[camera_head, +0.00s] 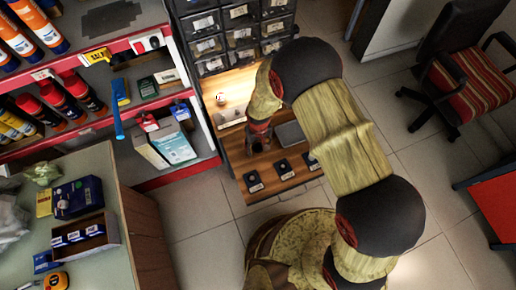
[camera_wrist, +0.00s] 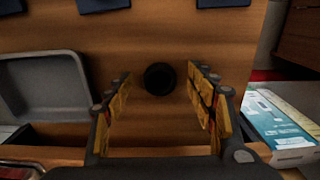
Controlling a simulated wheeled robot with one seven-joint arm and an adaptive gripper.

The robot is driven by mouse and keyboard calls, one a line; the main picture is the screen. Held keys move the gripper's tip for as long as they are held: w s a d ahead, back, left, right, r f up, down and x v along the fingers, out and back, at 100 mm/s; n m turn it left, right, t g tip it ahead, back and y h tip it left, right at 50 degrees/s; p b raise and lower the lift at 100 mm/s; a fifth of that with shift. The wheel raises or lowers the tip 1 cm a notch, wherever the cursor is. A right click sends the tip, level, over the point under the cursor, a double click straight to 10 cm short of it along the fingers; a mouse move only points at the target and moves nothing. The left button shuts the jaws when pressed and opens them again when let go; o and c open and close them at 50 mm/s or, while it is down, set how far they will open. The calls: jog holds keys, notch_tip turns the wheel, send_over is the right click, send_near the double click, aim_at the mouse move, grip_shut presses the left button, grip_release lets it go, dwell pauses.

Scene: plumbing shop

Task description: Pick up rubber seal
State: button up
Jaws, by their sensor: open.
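A small black round rubber seal (camera_wrist: 160,78) lies on the wooden surface in the wrist view. My gripper (camera_wrist: 159,88) is open above it, with one finger to the left and one to the right. The seal shows in the gap between the fingertips, and neither finger visibly touches it. In the head view my gripper (camera_head: 259,135) points down over the wooden shelf (camera_head: 235,150). There the seal is hidden or too dark to make out.
A grey tray (camera_wrist: 48,85) is left of the fingers in the wrist view. Several dark squares, one of them here (camera_head: 253,181), line the shelf's front edge. Small drawers (camera_head: 210,45) stand behind. A blue-and-white box (camera_head: 172,148) sits on the red-edged rack at left.

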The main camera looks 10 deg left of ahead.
jog(key=shift+f, duration=0.15)
jog(key=shift+c, duration=1.2)
jog(key=c, duration=0.6)
jog(key=shift+c, duration=0.3)
